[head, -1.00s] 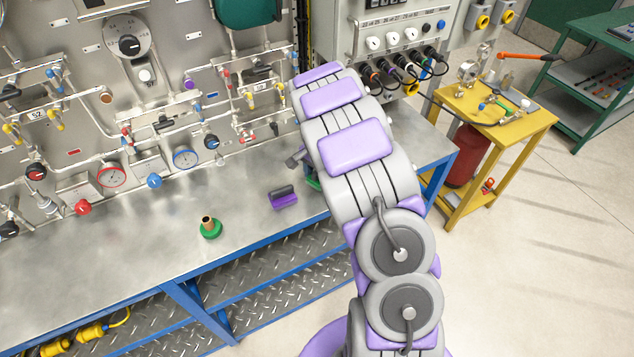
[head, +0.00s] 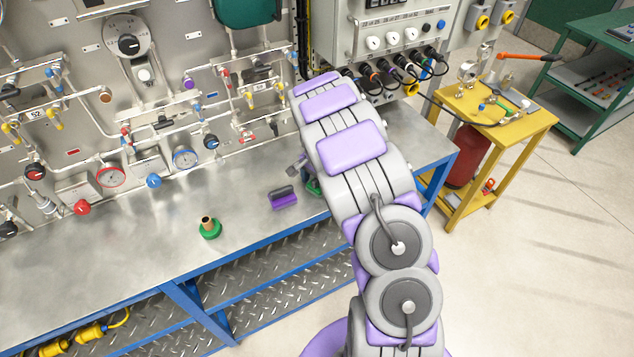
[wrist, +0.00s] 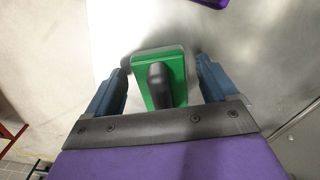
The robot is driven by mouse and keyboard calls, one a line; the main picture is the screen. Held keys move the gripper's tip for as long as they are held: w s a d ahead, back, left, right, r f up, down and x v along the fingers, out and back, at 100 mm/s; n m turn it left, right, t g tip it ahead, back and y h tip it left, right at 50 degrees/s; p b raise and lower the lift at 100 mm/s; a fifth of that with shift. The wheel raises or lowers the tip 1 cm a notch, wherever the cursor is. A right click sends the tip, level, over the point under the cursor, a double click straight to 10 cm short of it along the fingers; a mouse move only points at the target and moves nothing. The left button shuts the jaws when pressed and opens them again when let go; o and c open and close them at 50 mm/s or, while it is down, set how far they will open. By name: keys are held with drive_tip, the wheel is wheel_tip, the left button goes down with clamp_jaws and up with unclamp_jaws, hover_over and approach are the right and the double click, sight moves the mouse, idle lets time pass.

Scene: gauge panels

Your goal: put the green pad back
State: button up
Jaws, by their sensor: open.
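The green pad (wrist: 172,66), a green block with a black handle on top, stands on the metal bench top. It lies between the two blue fingers of my gripper (wrist: 161,72) in the wrist view. The gripper is open, with a finger on each side and a visible gap to the handle. I cannot tell how far above the bench the fingertips are. In the head view, only a green edge of the pad (head: 313,187) shows beside my arm, which hides the rest.
A purple pad (head: 284,198) with a dark handle lies left of the green one. A green-based brown peg (head: 209,228) stands further left. The gauge panel (head: 90,120) rises behind the bench. Bare bench top (head: 120,255) lies at the left.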

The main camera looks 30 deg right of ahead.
drive_tip(key=shift+r, duration=0.1)
wheel_tip(320, 180, up, 12)
drive_tip(key=shift+p, duration=0.6)
drive_tip(key=s+a+r+n, duration=0.3)
drive_tip(key=s+a+r, duration=0.1)
drive_tip(key=s+r, duration=0.45)
drive_tip(key=s+a+r+n, duration=0.1)
drive_tip(key=s+a+n, duration=0.2)
drive_tip(key=s, duration=0.7)
drive_tip(key=s+a+r+n+g, duration=0.1)
drive_tip(key=s+a+n, duration=0.2)
drive_tip(key=s, duration=0.7)
drive_tip(key=s+a+r+n, duration=0.1)
drive_tip(key=s+a+n, duration=0.3)
drive_tip(key=s, duration=0.6)
drive_tip(key=shift+s+a+r+g, duration=0.3)
drive_tip(key=shift+s+a+g, duration=0.05)
drive_tip(key=shift+a+g, duration=0.1)
drive_tip(key=shift+f, duration=0.1)
wheel_tip(320, 180, down, 4)
drive_tip(key=b, duration=0.4)
